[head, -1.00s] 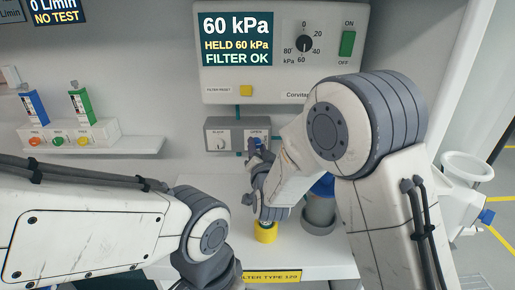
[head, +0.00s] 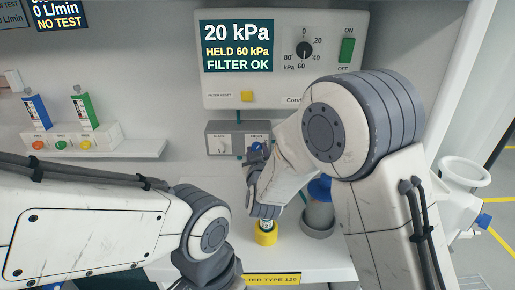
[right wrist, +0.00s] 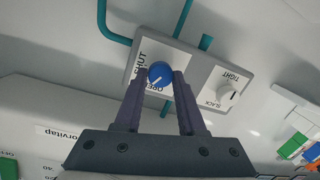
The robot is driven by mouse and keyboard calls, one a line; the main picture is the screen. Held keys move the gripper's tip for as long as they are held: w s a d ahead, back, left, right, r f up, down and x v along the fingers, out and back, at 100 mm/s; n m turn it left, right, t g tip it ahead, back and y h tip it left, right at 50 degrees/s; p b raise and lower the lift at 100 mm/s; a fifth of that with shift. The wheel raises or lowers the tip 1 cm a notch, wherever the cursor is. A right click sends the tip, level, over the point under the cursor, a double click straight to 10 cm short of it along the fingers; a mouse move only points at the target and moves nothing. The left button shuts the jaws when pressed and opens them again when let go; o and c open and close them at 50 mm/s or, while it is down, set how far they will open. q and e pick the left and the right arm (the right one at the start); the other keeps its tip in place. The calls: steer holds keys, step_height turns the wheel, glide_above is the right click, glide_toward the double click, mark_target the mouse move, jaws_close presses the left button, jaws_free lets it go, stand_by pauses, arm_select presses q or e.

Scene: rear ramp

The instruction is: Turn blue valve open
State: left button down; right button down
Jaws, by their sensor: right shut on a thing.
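The blue valve (right wrist: 160,74) is a round knob with a white pointer line, on a small grey panel. In the right wrist view its pointer faces down-left, between the SHUT and OPEN labels. My right gripper (right wrist: 158,82) is shut on the knob, one finger on each side. In the head view the right gripper (head: 257,152) reaches the panel (head: 230,139) and partly covers the knob. My left arm comes in from the left, but its gripper is out of the picture.
A white SLACK/TIGHT knob (right wrist: 225,94) sits beside the valve. Above is a control box with a screen (head: 237,46) reading 20 kPa, HELD 60 kPa, FILTER OK. A yellow-based filter (head: 266,237) and a grey cup (head: 318,222) stand close below my right arm.

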steer(key=n+h+p, duration=0.1)
steer(key=n+p, duration=0.1)
steer(key=n, duration=0.3)
steer(key=shift+a+p, duration=0.15)
steer(key=shift+p, duration=0.25)
stand_by(0.3)
steer(key=c, duration=0.5)
jaws_free()
steer(key=shift+s, duration=0.1)
steer(key=s+r+b, duration=0.1)
steer(key=s, duration=0.9)
steer(key=shift+b, duration=0.3)
steer(key=shift+s+r, duration=0.1)
